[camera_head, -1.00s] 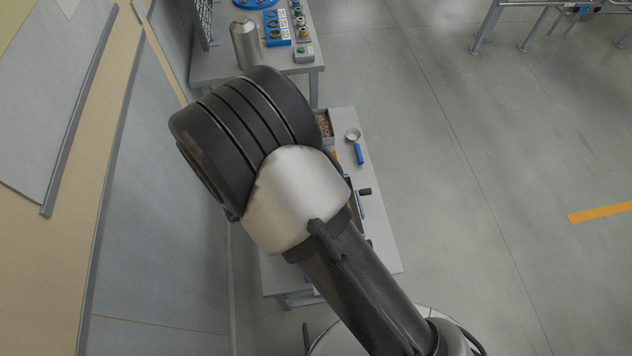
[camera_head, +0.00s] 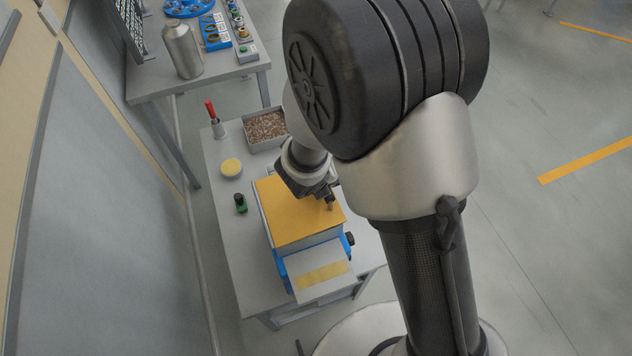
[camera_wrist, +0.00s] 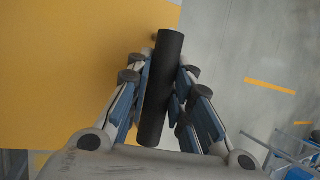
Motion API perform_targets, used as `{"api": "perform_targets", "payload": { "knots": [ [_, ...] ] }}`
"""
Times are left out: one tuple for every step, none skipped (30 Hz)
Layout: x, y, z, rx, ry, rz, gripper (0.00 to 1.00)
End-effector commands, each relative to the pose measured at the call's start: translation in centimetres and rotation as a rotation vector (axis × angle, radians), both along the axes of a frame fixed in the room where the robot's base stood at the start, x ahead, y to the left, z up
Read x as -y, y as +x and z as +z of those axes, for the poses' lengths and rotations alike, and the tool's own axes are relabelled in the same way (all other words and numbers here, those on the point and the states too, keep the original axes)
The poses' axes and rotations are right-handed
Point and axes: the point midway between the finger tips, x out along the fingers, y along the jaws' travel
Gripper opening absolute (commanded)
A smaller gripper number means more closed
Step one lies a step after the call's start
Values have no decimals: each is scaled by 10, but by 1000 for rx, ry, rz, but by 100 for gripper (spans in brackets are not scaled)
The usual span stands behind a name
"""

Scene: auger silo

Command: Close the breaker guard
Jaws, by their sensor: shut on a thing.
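The breaker guard (camera_head: 290,215) is a flat yellow panel over the blue-sided box on the near table. In the wrist view the yellow panel (camera_wrist: 70,70) fills the left side. A black cylindrical handle (camera_wrist: 163,85) stands at its right edge, between my fingers. My gripper (camera_wrist: 160,100) is shut on this handle. In the head view my gripper (camera_head: 328,196) is at the panel's right edge, partly hidden by my arm. I cannot tell whether the panel rests fully on the box.
The box (camera_head: 282,268) has a sloped front with a yellow strip. On the table are a tray of brown pieces (camera_head: 265,128), a round yellow-topped item (camera_head: 231,168), a green-based knob (camera_head: 241,203) and a red-handled tool (camera_head: 212,115). A metal bottle (camera_head: 182,50) stands on the table behind.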

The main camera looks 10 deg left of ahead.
Motion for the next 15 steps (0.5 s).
{"api": "perform_targets", "payload": {
  "knots": [
    [3,1,-6,1,-3,-4,0],
    [3,1,-8,1,-3,-4,0],
    [4,1,-9,0,-3,-4,0],
    [4,1,-10,0,-3,-4,0],
    [4,1,-10,0,-3,-4,0],
    [4,2,-11,0,-3,-4,0],
    [5,2,-12,0,-3,-4,0],
    [5,2,-12,0,-3,-4,0],
    [5,2,-11,0,-3,-4,0],
    [5,2,-10,0,-3,-4,0],
    [5,2,-10,0,-3,-4,0],
    [5,2,-10,0,-3,-4,0],
    [4,2,-10,0,-3,-4,21],
    [4,2,-10,0,-3,-4,23],
    [4,2,-10,0,-3,-4,26]
  ]
}}
